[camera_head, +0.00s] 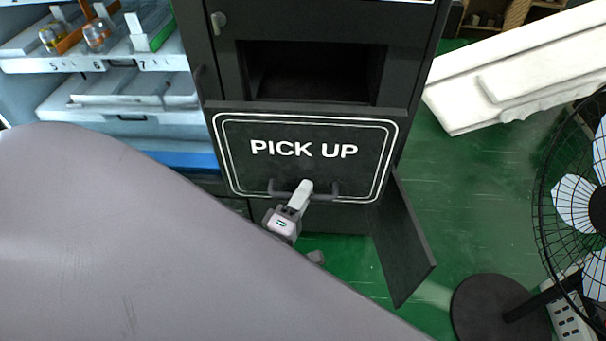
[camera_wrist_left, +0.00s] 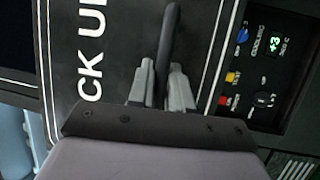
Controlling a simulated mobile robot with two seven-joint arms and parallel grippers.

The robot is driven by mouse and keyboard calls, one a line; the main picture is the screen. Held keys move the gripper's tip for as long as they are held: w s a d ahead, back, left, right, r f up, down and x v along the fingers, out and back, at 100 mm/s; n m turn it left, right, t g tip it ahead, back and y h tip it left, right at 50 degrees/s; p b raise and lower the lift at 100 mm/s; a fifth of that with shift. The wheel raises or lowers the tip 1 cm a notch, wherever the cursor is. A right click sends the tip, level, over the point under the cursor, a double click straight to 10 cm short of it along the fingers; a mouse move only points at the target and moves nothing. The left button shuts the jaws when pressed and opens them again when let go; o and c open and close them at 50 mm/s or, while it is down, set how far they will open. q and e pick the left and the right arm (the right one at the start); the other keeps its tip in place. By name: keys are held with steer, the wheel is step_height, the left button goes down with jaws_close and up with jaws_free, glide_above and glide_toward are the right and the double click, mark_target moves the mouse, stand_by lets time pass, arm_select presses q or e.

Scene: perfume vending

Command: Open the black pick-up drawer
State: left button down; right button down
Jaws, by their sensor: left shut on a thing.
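The black pick-up drawer front (camera_head: 240,175) carries white "PICK UP" lettering and a white double border. It also shows in the left wrist view (camera_wrist_left: 110,75), turned sideways. Its dark bar handle (camera_head: 332,188) is low on the front, and the bar (camera_wrist_left: 169,35) runs between my fingers in the wrist view. My left gripper (camera_head: 301,190) is shut on this handle; its grey fingers (camera_wrist_left: 162,88) lie on either side of the bar. A dark recess (camera_head: 318,75) shows above the drawer front. I cannot tell how far the drawer is out. My right gripper is not in view.
A dark panel (camera_head: 403,240) sticks out at the lower right of the cabinet. A fan (camera_head: 572,205) stands on the green floor at right. White slabs (camera_head: 520,75) lie behind it. Shelves with bottles (camera_head: 97,37) are at left. A control panel (camera_wrist_left: 262,75) shows in the wrist view.

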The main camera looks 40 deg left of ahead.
arm_select(q)
steer(key=c, duration=1.4)
jaws_free()
steer(key=b+v, duration=0.1)
steer(key=v, duration=0.6)
steer(key=s+d+f+m+g+h, duration=0.2)
steer(key=s+f+m+g, duration=0.1)
steer(key=m, duration=0.7)
steer(key=s+d+f+m+g+h, duration=0.3)
steer(key=m+g, duration=0.3)
steer(key=m, duration=0.5)
steer(key=shift+f+p, duration=0.45)
steer(key=shift+f, duration=0.05)
